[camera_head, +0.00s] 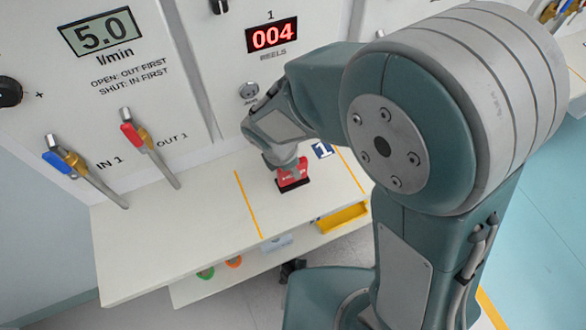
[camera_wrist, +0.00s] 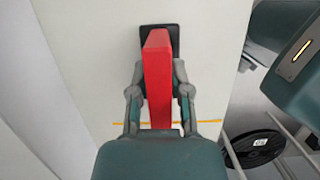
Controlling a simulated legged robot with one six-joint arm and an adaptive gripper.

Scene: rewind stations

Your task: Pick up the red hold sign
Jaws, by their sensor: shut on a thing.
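The red hold sign (camera_head: 292,173) stands on the white shelf (camera_head: 210,200) between two yellow lines, on a black base. In the wrist view the sign (camera_wrist: 158,75) is seen from above as an upright red slab, with its black base (camera_wrist: 174,38) showing at the far end. My gripper (camera_head: 285,162) reaches down onto the sign from above. In the wrist view my gripper (camera_wrist: 160,90) has one finger on each side of the red slab, shut on it. The sign's base appears to be on or just above the shelf; I cannot tell which.
Behind the shelf is a panel with a blue-handled valve (camera_head: 60,160), a red-handled valve (camera_head: 133,135) and a red counter display (camera_head: 272,36). A blue number tag (camera_head: 322,150) lies beside the sign. A yellow bin (camera_head: 342,218) is below. The shelf's left part is clear.

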